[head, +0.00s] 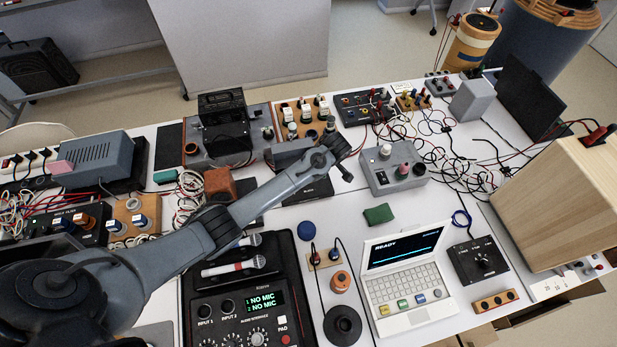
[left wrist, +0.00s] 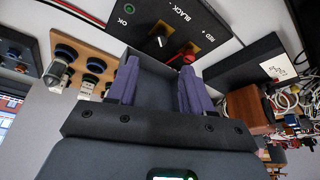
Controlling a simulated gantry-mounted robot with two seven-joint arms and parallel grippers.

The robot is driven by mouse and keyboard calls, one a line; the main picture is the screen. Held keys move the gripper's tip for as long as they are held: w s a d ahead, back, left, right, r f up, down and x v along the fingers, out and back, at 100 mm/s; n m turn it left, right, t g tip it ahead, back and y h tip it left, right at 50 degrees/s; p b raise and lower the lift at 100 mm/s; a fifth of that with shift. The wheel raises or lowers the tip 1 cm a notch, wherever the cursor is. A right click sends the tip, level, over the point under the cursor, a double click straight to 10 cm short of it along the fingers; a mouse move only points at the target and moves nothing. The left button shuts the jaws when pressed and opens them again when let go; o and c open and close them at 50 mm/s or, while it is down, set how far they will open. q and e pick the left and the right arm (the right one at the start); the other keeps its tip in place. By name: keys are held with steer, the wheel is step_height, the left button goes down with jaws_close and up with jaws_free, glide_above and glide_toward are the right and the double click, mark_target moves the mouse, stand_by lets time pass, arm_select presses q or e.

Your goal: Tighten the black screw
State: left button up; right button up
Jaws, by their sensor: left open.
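In the left wrist view a dark box (left wrist: 205,22) carries the labels BLACK, RED and OK. The black screw (left wrist: 159,32) stands on it beside the BLACK label. A red screw (left wrist: 184,57) stands next to it, near the RED label. My left gripper (left wrist: 158,70) is open, its two purple fingers apart and pointing towards the box. Nothing shows gripped between them. In the head view the dark box (head: 306,191) lies under the end of my left arm, which hides part of it; the black screw cannot be made out there. My right gripper is not in view.
In the left wrist view a wooden strip with knobs (left wrist: 88,60) lies left of the fingers. Loose wires crowd the table's back right.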

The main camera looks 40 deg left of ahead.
arm_select(q)
steer(key=b+x, duration=0.2)
steer(key=x, duration=0.8)
steer(key=shift+a+f, duration=0.2)
steer(key=shift+f, duration=0.1)
jaws_close()
